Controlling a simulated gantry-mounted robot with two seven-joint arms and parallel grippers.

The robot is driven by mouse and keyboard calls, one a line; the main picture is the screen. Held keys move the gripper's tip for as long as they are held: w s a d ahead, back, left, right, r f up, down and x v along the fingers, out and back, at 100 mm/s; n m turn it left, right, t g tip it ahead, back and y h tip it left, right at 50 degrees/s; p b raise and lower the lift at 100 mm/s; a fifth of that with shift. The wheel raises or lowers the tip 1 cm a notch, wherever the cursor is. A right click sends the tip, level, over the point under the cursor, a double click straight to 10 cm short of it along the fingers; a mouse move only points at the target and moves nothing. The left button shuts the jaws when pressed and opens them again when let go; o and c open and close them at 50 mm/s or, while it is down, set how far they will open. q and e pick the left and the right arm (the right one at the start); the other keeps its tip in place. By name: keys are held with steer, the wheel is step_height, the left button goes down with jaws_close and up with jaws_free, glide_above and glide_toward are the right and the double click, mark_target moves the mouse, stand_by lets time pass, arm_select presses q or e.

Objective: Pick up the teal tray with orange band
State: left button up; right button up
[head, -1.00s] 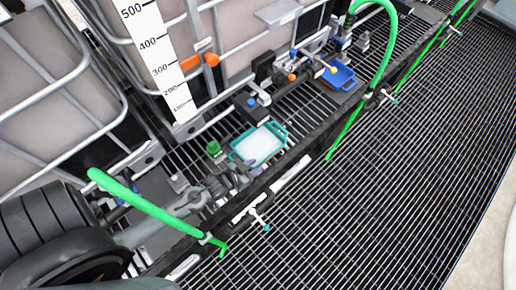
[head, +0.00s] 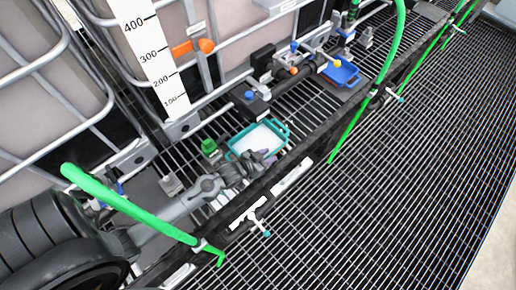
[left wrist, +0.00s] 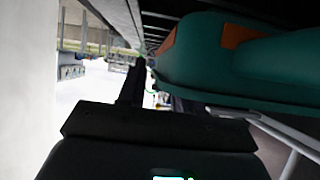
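The teal tray (head: 285,129) sits on the dark grating by the totes, with a pale white inside. Its underside or side fills the upper right of the left wrist view (left wrist: 215,65), with an orange band (left wrist: 235,36) on it. My left gripper (head: 262,158) is at the tray's near edge and overlaps it in the head view. In the left wrist view one dark finger (left wrist: 132,85) shows just left of the tray; a second finger cannot be made out. Whether the fingers hold the tray cannot be told. My right gripper is not in view.
A blue tray (head: 341,74) stands farther right on the grating. A green-capped fitting (head: 210,148) is left of the teal tray, and a black valve (head: 251,98) is behind it. A green hose (head: 125,205) arcs over my left arm. A black ledge edge (head: 290,160) runs in front.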

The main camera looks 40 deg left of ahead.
arm_select(q)
steer(key=shift+w+d+f, duration=0.1)
steer(key=shift+w+f, duration=0.1)
steer(key=shift+w, duration=0.15)
jaws_close()
steer(key=shift+r, duration=0.15)
